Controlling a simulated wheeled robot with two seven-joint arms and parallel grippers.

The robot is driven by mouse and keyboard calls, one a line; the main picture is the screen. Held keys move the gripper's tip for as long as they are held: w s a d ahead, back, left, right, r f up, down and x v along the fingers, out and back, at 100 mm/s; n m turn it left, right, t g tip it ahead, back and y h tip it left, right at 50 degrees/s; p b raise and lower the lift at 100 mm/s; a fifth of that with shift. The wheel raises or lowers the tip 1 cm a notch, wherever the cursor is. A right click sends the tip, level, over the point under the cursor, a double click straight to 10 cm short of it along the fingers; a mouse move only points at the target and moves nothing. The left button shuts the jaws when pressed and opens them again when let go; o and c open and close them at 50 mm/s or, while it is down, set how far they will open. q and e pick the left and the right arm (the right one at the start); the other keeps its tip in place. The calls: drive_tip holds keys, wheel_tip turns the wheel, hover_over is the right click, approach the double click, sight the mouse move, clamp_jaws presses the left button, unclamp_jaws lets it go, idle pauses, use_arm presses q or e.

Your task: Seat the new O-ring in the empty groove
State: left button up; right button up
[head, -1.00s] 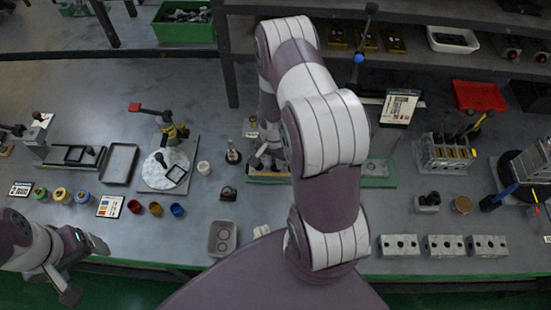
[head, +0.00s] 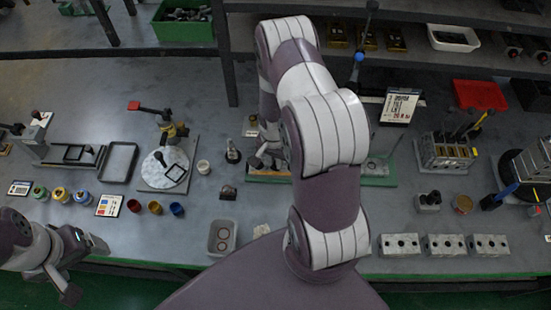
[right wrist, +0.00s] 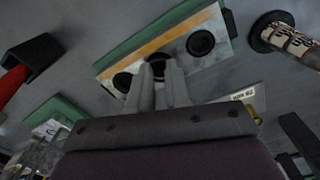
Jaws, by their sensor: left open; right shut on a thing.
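In the right wrist view a pale block with a yellow-orange strip (right wrist: 165,38) shows several dark round openings along it. My right gripper (right wrist: 159,82) is shut, with its fingertips at the middle opening. A dark rounded thing (right wrist: 157,64), apparently the O-ring, shows at the fingertips; its edge blends with the opening, so I cannot tell how deep it sits. My left gripper (head: 84,268) is open and empty at the lower left, off the table's front edge.
A grey tray (head: 222,238) with rings stands near the front edge. Metal blocks with holes (head: 445,246) stand in a row at front right. A round white plate fixture (head: 165,168) and small coloured cups (head: 155,207) are at left. A red bin (head: 480,95) is behind.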

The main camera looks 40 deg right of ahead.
drive_tip(key=o, duration=0.8)
drive_tip(key=o, duration=0.7)
drive_tip(key=shift+c, duration=0.2)
drive_tip(key=shift+r, duration=0.1)
wheel_tip(320, 180, up, 9)
drive_tip(key=p, duration=0.7)
